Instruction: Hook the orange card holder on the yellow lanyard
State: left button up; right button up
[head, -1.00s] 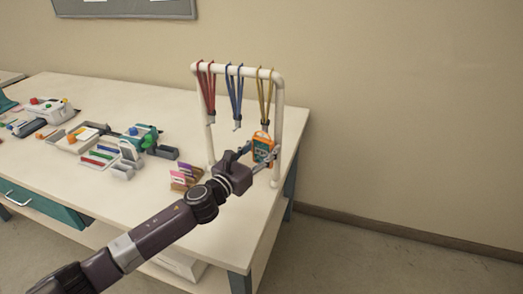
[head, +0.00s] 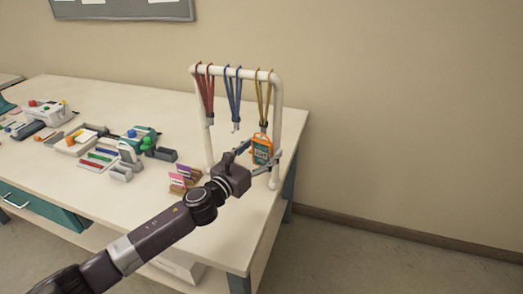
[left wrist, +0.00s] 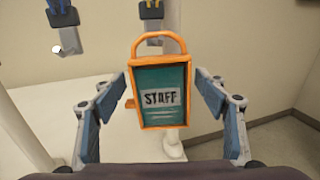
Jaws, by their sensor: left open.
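The orange card holder (head: 262,150) hangs upright below the yellow lanyard (head: 264,97), at the right end of the white rack. In the left wrist view the holder (left wrist: 160,98) faces me with its STAFF card. Its top loop is at the lanyard's grey clip (left wrist: 152,12); the exact contact of hook and loop is hard to make out. My left gripper (head: 260,153) is open around the holder. In the left wrist view its fingers (left wrist: 159,76) stand on both sides of the holder, with gaps. My right gripper is out of view.
The white rack (head: 238,69) also bears a red lanyard (head: 206,95) and a blue lanyard (head: 233,90). A small card stand (head: 184,179) sits left of my gripper. Several office items stand further left on the table (head: 140,104). The right table edge is close to the rack.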

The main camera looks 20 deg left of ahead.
pick_arm(q)
jog(key=shift+s, duration=0.1)
jog(key=shift+s+a+f, duration=0.1)
jog(key=shift+s+a, duration=0.1)
jog(key=shift+s, duration=0.15)
jog(key=v, duration=1.1)
